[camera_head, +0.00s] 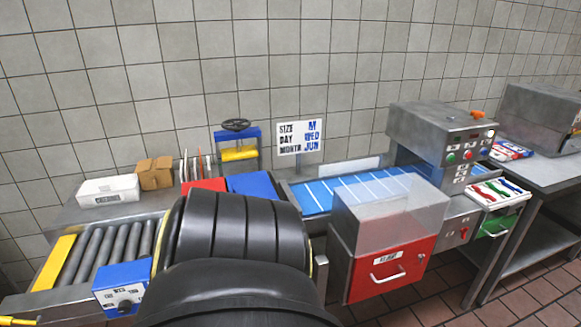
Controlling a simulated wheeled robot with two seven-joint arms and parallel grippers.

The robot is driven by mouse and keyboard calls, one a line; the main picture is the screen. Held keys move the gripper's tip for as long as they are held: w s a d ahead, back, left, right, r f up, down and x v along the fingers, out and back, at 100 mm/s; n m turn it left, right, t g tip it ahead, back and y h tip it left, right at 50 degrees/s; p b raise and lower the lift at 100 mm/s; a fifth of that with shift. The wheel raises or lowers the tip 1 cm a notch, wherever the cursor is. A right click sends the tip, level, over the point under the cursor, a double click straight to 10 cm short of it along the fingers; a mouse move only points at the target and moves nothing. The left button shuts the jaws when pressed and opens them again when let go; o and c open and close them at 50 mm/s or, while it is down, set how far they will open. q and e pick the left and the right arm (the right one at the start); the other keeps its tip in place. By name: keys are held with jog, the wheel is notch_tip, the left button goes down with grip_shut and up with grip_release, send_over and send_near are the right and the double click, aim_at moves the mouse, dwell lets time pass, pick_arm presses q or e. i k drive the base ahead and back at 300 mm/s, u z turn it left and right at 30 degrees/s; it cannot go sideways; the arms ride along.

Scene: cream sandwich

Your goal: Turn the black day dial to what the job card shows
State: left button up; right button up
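The job card (299,137) is a white sign standing at the back of the line. It reads SIZE M, DAY WED, MONTH JUN. A blue box (108,285) at the lower left carries a dark round dial (125,304) with small markings that I cannot read. The grey machine (428,122) at the right has a sloped panel with red and green buttons and small dark knobs. I cannot tell which dial is the day dial or where it points. Neither of my grippers shows; a large black ribbed shape fills the lower middle and hides what is behind it.
A roller conveyor (95,252) lies at the left and a blue belt (318,196) runs behind the middle. A red drawer unit (391,268) with a clear cover (390,210) stands in front of the belt. A tray of coloured tools (497,193) sits at the right.

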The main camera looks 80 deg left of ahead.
aim_at(125, 307)
jog(key=z, duration=0.2)
jog(key=i, duration=0.2)
jog(key=u, duration=3.95)
